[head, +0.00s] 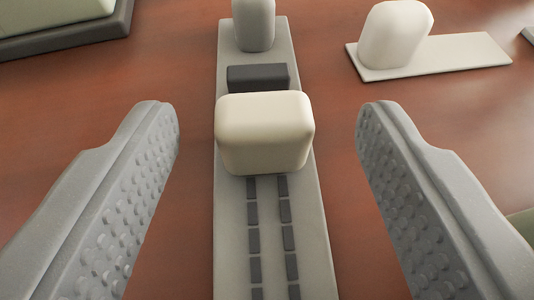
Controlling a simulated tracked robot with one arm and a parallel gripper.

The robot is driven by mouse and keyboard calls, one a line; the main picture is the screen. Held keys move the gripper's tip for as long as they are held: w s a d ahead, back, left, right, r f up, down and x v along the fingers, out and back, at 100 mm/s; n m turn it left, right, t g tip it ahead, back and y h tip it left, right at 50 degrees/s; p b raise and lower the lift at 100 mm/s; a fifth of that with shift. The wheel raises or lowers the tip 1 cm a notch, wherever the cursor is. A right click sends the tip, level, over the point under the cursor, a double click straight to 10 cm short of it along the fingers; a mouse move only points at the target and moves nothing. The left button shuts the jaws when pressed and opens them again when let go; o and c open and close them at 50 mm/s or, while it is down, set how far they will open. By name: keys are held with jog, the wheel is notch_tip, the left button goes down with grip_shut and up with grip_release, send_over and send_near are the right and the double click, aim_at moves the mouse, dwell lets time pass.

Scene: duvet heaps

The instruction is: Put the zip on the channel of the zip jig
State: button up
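A long grey plate, which looks like the zip jig (231,235), runs away from me down the middle of the head view. Two rows of dark segments, apparently its channel (267,232), run along its near part. A cream rounded block (264,132) sits over the far visible end of these rows; I cannot tell whether it is the zip. A dark block (258,77) lies just behind it, and a pale upright post (254,25) stands farther back. My gripper (267,112) is open, with one ribbed grey finger on each side of the cream block, touching neither side.
A second pale plate (480,52) with a tilted cream block (394,34) lies at the back right. A dark-edged tray or pad (70,38) is at the back left. Greenish and dark items are cut off at the right edge. Bare reddish-brown table flanks the jig.

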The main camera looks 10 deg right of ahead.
jog(key=p+v, duration=0.2)
jog(key=v, duration=1)
jog(key=shift+p, duration=0.4)
jog(key=shift+r, duration=0.1)
